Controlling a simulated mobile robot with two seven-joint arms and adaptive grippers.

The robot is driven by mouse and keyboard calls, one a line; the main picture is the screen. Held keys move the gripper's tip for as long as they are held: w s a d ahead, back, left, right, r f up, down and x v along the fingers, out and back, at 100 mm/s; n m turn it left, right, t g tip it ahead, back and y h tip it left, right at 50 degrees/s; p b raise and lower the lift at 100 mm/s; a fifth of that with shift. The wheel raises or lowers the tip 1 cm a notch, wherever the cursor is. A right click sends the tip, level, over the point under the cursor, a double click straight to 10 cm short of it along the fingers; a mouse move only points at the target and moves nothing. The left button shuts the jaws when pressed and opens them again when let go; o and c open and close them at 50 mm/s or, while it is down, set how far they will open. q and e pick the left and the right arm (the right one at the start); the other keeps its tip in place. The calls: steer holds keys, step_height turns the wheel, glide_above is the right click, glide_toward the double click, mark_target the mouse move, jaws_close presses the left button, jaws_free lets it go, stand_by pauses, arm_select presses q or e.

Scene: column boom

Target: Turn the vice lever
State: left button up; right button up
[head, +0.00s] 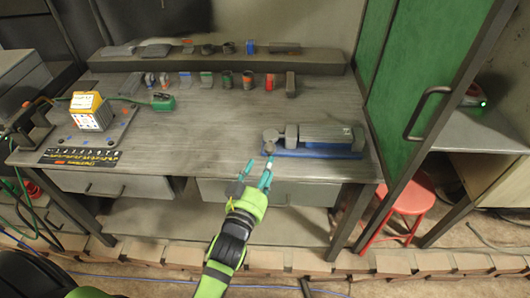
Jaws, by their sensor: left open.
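The grey vice (325,134) lies on a blue base on the right part of the workbench, its long body pointing right. At its left end is a rounded grey piece with a small lever (269,147) hanging toward the bench's front edge. My left gripper (257,172), green and black with teal fingers, reaches up from the bottom. It is open, with its fingers just below the lever end in the picture. I cannot tell whether a finger touches the lever. My right gripper is not in view.
The workbench (200,130) has a back shelf with several small parts and a row of small items in front. A boxy device (89,111) stands at left. A green cabinet door (425,75) and a red stool (405,205) are at right. The bench middle is clear.

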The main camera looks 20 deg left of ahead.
mark_target(268, 153)
arm_select(q)
steer(key=w, duration=0.1)
steer(key=w+r+p, duration=0.1)
steer(key=w, duration=0.1)
steer(key=shift+a, duration=0.15)
steer(key=w, duration=0.3)
steer(key=shift+w+f, duration=0.1)
steer(key=shift+w, duration=0.45)
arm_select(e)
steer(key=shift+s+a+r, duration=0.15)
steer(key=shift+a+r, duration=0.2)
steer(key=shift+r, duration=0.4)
arm_select(q)
jaws_close()
steer(key=shift+f+p, duration=0.1)
steer(key=shift+p, duration=0.25)
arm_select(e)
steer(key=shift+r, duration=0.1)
